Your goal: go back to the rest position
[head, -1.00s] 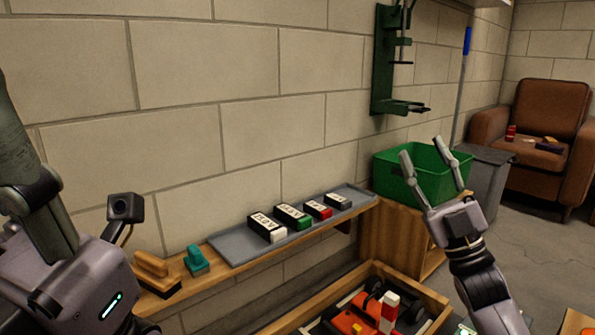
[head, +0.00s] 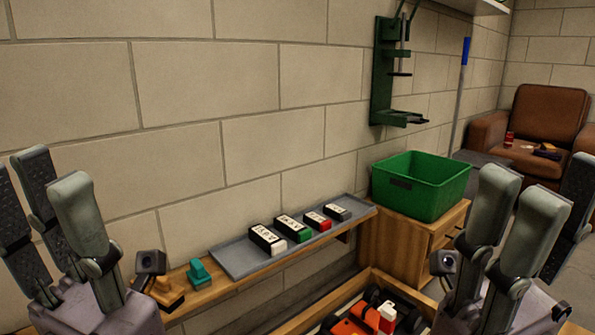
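My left gripper (head: 50,190) is at the left edge of the head view, close to the camera, with its fingers pointing up. My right gripper (head: 532,195) is at the right edge, also close and pointing up. The fingers of both stand apart, with nothing seen between them. Neither gripper touches any object that I can see. The arms below the grippers are out of view.
A shelf (head: 226,290) along the wall bears a grey tray (head: 237,262) with several battery-like blocks, a teal tool (head: 198,272) and a wooden-handled brush (head: 165,293). A green bin (head: 425,190) stands on a wooden cabinet (head: 388,240). An orange-red car (head: 350,327) lies below in a wooden frame.

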